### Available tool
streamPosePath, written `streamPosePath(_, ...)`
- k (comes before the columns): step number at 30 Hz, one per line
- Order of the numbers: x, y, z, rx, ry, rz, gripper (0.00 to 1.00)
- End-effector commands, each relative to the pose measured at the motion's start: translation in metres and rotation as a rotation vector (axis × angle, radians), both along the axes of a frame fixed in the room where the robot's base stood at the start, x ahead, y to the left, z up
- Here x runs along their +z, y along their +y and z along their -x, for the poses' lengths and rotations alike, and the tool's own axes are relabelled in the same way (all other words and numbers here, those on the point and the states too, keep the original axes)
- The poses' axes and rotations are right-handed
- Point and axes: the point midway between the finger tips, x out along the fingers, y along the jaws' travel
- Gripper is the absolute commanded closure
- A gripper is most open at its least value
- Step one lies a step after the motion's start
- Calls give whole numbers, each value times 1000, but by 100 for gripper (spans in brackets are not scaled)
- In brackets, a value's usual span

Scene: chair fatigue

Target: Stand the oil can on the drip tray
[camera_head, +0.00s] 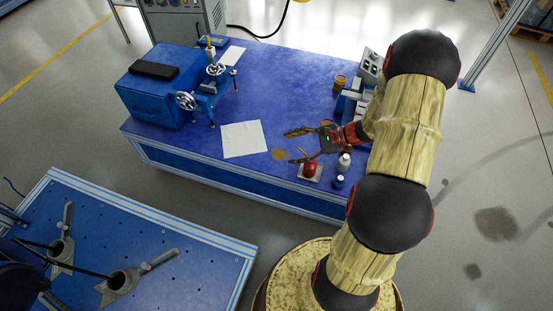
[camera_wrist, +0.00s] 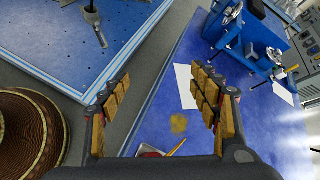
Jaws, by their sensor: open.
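The red oil can (camera_head: 310,168) appears upright on a small pale square tray (camera_head: 303,177), the drip tray by its look, near the front edge of the blue table. In the wrist view the oil can (camera_wrist: 151,154) shows only partly at the bottom, with a thin yellow spout pointing up and right. My gripper (camera_head: 290,146) is open and empty, its fingers spread above the table beside the can. The wrist view shows the gripper (camera_wrist: 160,80) with bare space between its padded fingers. The can's base contact is too small to make out.
A white bottle (camera_head: 344,161) and a small blue-topped jar (camera_head: 339,181) stand just right of the tray. A yellow-brown stain (camera_head: 279,154) and a white sheet (camera_head: 243,139) lie to the left. A blue machine (camera_head: 160,85) fills the left end. The table's middle is clear.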

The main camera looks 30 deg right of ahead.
Motion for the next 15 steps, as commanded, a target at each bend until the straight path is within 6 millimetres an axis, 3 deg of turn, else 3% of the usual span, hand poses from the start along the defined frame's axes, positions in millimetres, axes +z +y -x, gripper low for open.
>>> streamPosePath(1,26,22,-2,100,-17,68,38)
streamPosePath(6,95,85,17,416,-67,296,38)
streamPosePath(15,189,161,83,896,-204,747,38)
